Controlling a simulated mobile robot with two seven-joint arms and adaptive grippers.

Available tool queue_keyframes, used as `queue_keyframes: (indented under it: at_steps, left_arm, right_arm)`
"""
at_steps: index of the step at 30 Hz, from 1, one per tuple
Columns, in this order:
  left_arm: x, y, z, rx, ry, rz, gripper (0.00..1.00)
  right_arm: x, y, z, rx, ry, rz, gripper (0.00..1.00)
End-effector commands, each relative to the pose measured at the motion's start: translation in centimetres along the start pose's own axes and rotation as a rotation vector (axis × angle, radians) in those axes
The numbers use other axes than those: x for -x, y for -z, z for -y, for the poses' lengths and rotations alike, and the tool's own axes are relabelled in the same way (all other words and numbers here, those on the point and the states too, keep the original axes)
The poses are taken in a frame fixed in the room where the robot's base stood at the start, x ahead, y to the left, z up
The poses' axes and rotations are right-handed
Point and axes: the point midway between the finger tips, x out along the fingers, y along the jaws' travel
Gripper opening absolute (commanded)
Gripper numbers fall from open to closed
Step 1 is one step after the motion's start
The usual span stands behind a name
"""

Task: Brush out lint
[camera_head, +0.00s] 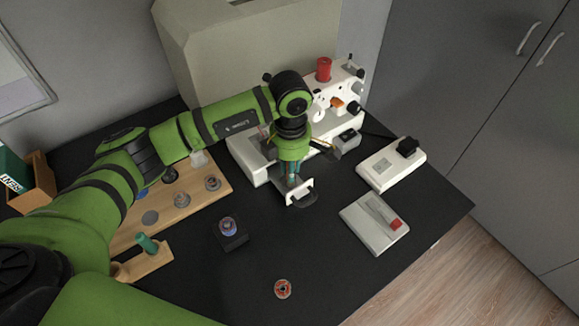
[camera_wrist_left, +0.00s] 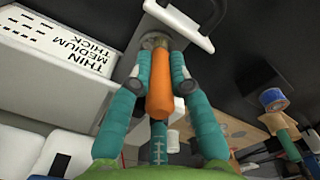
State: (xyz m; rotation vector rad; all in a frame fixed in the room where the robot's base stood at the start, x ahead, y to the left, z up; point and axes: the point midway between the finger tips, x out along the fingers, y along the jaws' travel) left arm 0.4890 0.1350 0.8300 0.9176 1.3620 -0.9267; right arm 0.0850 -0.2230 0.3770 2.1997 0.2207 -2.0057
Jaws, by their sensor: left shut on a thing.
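A white sewing machine (camera_head: 246,158) stands at the back of the black table, partly hidden by my left arm. My left gripper (camera_head: 292,180) points down at the machine's front, just behind a white bracket-like part (camera_head: 304,190). In the left wrist view the gripper's teal fingers (camera_wrist_left: 158,72) are shut on an orange handle (camera_wrist_left: 160,92), probably that of a lint brush. Its far end meets a round greyish part near the white bracket (camera_wrist_left: 182,22). Bristles and any lint cannot be made out. My right gripper is not in view.
A wooden board (camera_head: 200,203) with several bobbins lies left. A dark block with a bobbin (camera_head: 229,229), a red disc (camera_head: 283,289), a white plate with a red piece (camera_head: 373,226) and a white pedal-like unit (camera_head: 391,166) stand around. The front middle is mostly clear.

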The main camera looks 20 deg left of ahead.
Motion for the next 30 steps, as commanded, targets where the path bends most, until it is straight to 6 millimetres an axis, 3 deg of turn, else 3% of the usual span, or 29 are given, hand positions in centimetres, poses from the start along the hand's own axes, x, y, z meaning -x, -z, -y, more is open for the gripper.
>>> queue_keyframes:
  at_steps: [30]
  left_arm:
    - [-0.03, -0.34, -0.52, 0.001, 0.0, -0.001, 0.0]
  right_arm:
    - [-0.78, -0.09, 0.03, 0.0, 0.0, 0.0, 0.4]
